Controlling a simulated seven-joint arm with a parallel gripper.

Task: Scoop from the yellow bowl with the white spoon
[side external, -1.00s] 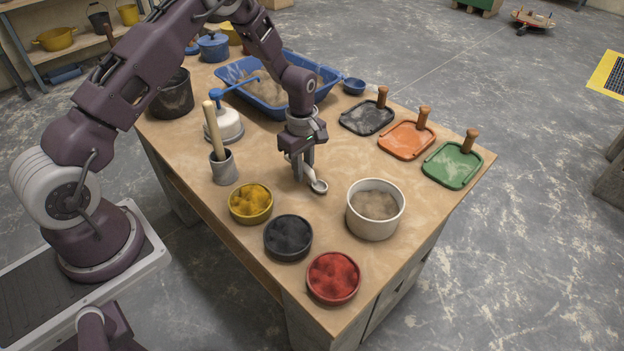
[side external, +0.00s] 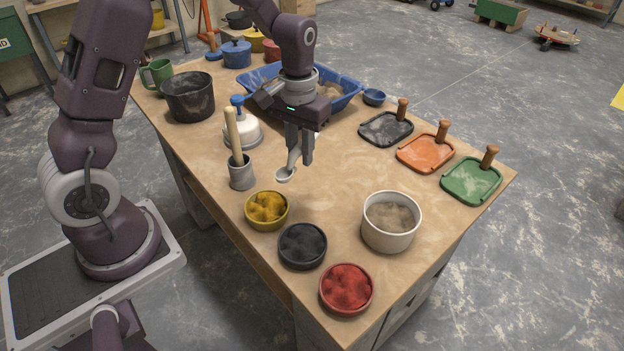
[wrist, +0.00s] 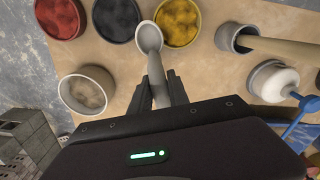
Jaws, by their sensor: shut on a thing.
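The yellow bowl (side external: 266,211) stands on the table, filled with yellow powder. It also shows at the top of the wrist view (wrist: 178,20). My gripper (side external: 302,160) is shut on the handle of the white spoon (side external: 286,174), above the table and behind the yellow bowl. In the wrist view my gripper (wrist: 160,92) points the spoon (wrist: 149,40) toward the bowls, its head just left of the yellow bowl in the picture. The spoon's head looks empty. It appears apart from the bowl.
A black-powder bowl (side external: 302,246) and a red-powder bowl (side external: 346,289) stand in front of the yellow one. A white tub (side external: 390,222) is to the right. A grey cup (side external: 241,173) with a wooden handle stands close on the left. The table's middle right is clear.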

